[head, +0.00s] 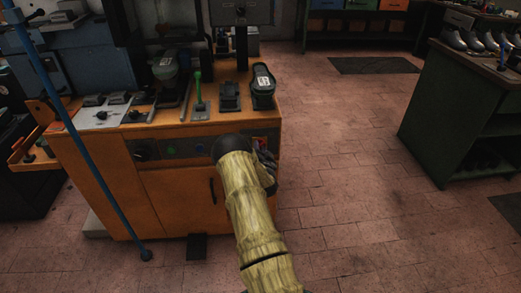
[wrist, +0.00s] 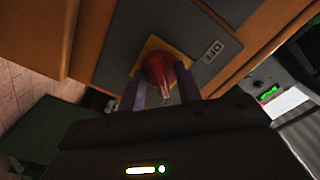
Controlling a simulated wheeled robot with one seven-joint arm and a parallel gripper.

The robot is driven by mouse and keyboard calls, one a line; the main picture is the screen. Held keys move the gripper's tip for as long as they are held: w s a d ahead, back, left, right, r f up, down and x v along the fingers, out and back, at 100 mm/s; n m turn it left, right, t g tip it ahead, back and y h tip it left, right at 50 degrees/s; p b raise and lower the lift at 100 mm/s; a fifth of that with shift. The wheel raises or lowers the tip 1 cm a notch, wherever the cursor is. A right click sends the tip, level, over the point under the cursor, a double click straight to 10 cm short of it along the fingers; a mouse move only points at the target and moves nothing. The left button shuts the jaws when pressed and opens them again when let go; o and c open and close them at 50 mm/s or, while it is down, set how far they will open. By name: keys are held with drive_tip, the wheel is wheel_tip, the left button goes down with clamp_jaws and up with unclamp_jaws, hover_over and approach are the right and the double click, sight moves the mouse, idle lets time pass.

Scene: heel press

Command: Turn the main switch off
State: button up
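The main switch is a red rotary knob (wrist: 163,70) on a yellow square plate (wrist: 150,47), set in a grey panel on the orange cabinet front. In the head view my arm mostly hides it; a bit of red (head: 261,142) shows above my gripper (head: 267,168). In the wrist view the two fingers of my gripper (wrist: 160,92) stand on either side of the red knob. They look apart, with gaps beside its narrow grip. Whether either finger touches the knob I cannot tell.
The orange cabinet (head: 180,195) carries pedals, a green-handled lever (head: 198,90) and a shoe (head: 263,85) on top. A blue pole (head: 85,140) stands in front at the left. A dark green bench (head: 450,110) is at the right. The tiled floor between is clear.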

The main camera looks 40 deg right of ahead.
clamp_jaws()
drive_tip(key=shift+n+b, duration=0.35)
drive_tip(key=shift+n, duration=0.15)
drive_tip(key=shift+n+b, duration=4.3)
drive_tip(key=shift+n, duration=4.3)
unclamp_jaws()
